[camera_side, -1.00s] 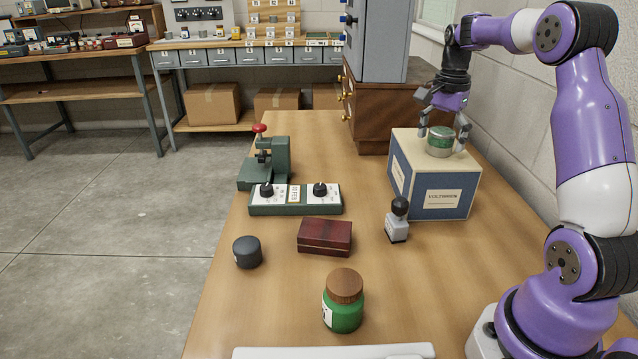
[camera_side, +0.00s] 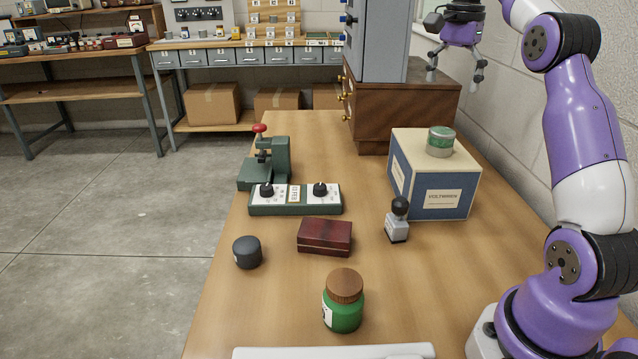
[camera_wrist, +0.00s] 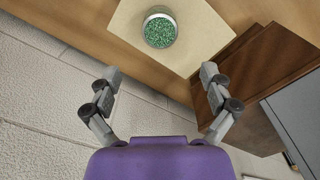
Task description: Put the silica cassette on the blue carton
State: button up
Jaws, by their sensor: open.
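The silica cassette (camera_side: 440,141) is a short round tin with a green band, standing upright on top of the blue carton (camera_side: 441,191). In the wrist view the cassette (camera_wrist: 160,31) shows green granules from above and rests on the carton's cream top (camera_wrist: 196,52). My gripper (camera_side: 455,76) is open and empty, well above and behind the carton, clear of the cassette. Its two fingers also show spread apart in the wrist view (camera_wrist: 158,82), with nothing between them.
A stamp (camera_side: 397,220) stands left of the carton. A red box (camera_side: 325,237), green jar (camera_side: 343,303), dark round tin (camera_side: 247,252), knobbed control box (camera_side: 295,200) and green press (camera_side: 268,163) stand on the table. A wooden cabinet (camera_side: 412,112) is behind the carton.

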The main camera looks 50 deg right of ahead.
jog(key=a+n+t+h, duration=0.1)
jog(key=a+n+t, duration=0.2)
jog(key=a+n, duration=0.9)
jog(key=s+a+f+n+t, duration=0.1)
jog(key=s+a+f+n, duration=0.2)
jog(key=a, duration=0.3)
jog(key=s+a+f+n+t+y, duration=0.1)
jog(key=s+a+f+n, duration=0.3)
jog(key=a, duration=0.3)
jog(key=shift+s+a+f+t, duration=0.3)
jog(key=shift+s+f, duration=0.2)
jog(key=shift+f, duration=0.2)
